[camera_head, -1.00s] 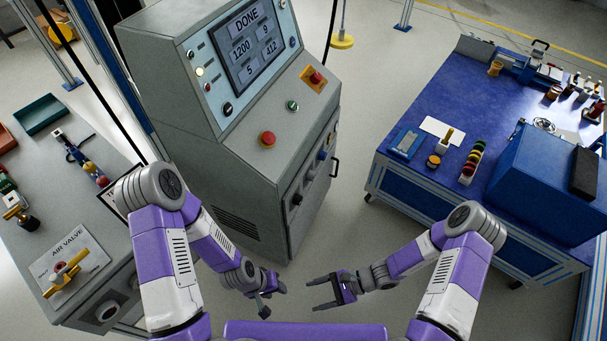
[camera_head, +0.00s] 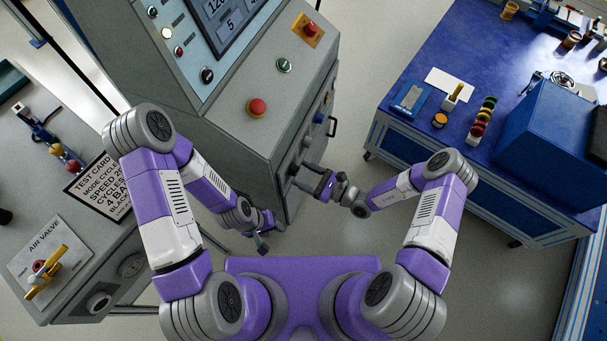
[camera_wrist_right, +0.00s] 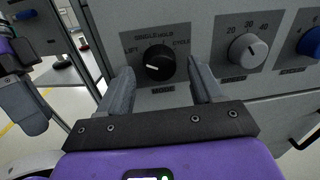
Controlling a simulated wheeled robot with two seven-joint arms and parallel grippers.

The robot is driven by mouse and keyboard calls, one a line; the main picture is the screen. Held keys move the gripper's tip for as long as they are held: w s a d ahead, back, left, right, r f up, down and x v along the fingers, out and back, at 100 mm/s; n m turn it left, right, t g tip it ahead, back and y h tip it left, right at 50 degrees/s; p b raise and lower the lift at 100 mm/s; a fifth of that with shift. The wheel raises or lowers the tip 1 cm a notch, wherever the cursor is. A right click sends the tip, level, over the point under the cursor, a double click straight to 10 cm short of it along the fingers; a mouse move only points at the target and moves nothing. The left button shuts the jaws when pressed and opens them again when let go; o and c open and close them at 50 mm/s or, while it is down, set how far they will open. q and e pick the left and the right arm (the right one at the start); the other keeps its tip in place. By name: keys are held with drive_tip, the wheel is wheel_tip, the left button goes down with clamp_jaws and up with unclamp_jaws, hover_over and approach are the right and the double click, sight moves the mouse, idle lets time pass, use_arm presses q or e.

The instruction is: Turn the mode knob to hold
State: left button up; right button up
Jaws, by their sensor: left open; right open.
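The mode knob (camera_wrist_right: 158,62) is a round black knob on the grey cabinet's front panel in the right wrist view. Its white mark points left, and I read LIFT at left, SINGLE and HOLD above, and CYCLE at right. My right gripper (camera_wrist_right: 159,73) is open, its two fingers on either side of the knob; I cannot tell whether they touch it. In the head view my right gripper (camera_head: 300,178) is at the cabinet's front and the knob cannot be made out. My left gripper (camera_head: 264,236) is open and empty, lower left of the right one.
Right of the mode knob are a grey numbered knob (camera_wrist_right: 247,50) and a blue knob (camera_wrist_right: 312,42). The cabinet (camera_head: 225,120) carries a red button (camera_head: 257,107) and a green one (camera_head: 284,65). A test card (camera_head: 100,190) lies on the left bench. A blue table (camera_head: 420,75) stands right.

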drive_tip(key=shift+w+a, duration=0.15)
drive_tip(key=shift+a, duration=0.1)
drive_tip(key=shift+c, duration=0.2)
drive_tip(key=c, duration=1)
